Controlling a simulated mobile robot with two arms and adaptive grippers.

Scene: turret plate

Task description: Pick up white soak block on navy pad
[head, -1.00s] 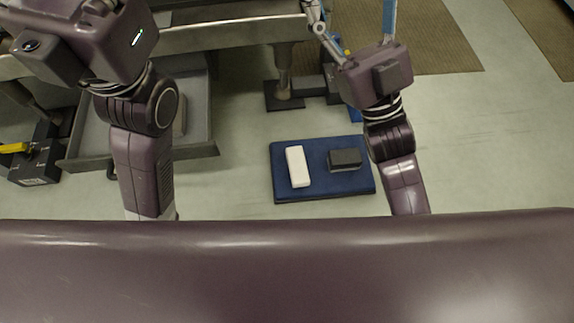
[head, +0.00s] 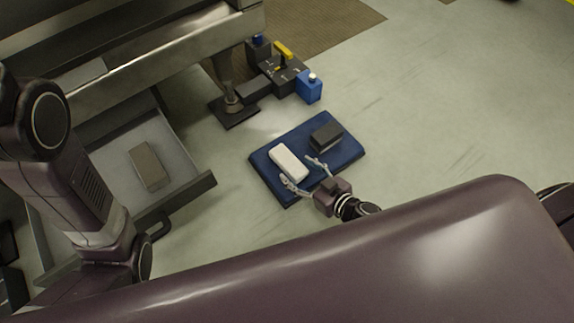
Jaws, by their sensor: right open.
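The white soak block (head: 288,161) lies on the left part of the navy pad (head: 312,187), which rests on the floor. A dark grey block (head: 327,136) lies on the pad's right part. My right gripper (head: 302,169) is low over the pad's near edge, fingers spread open and pointing toward the white block. One fingertip is near the block's near end, the other beside its right side. I cannot tell whether they touch it. My left arm shows at the left, but its gripper is out of view.
A metal bench (head: 150,70) stands at the upper left. Below it is an open grey drawer (head: 187,160) with a brown-grey block (head: 149,165) inside. Dark boxes and a blue container (head: 309,87) stand behind the pad. The floor (head: 440,110) to the right is clear.

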